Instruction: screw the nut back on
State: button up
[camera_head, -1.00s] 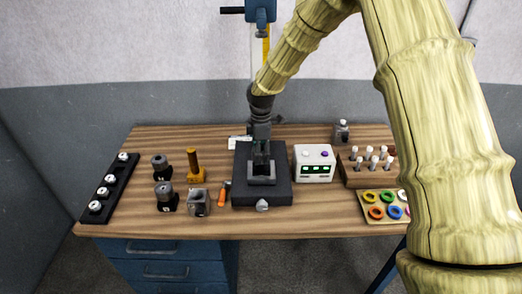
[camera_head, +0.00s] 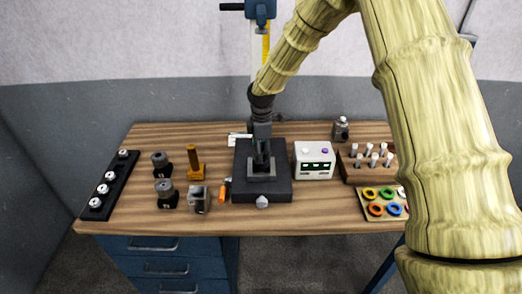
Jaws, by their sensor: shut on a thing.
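My gripper (camera_head: 262,160) points straight down over the middle of a black square fixture (camera_head: 278,196) near the centre of the table. Its fingers are shut and low, in or just above the grey U-shaped part of the fixture. What they hold is too small and hidden to make out. I cannot pick out the nut or its thread for certain. A small grey faceted piece (camera_head: 262,201) sits at the fixture's front edge.
A white box with green displays (camera_head: 314,161) stands close right of the fixture, with a wooden peg block (camera_head: 362,178) and coloured rings (camera_head: 376,209) beyond. An orange-handled tool (camera_head: 223,192), a grey block (camera_head: 199,199) and a yellow post (camera_head: 194,160) stand left.

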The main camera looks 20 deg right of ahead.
jog(key=shift+f, duration=0.5)
dwell(1.2)
jog(key=o, duration=1.2)
jog(key=shift+r, duration=3.75)
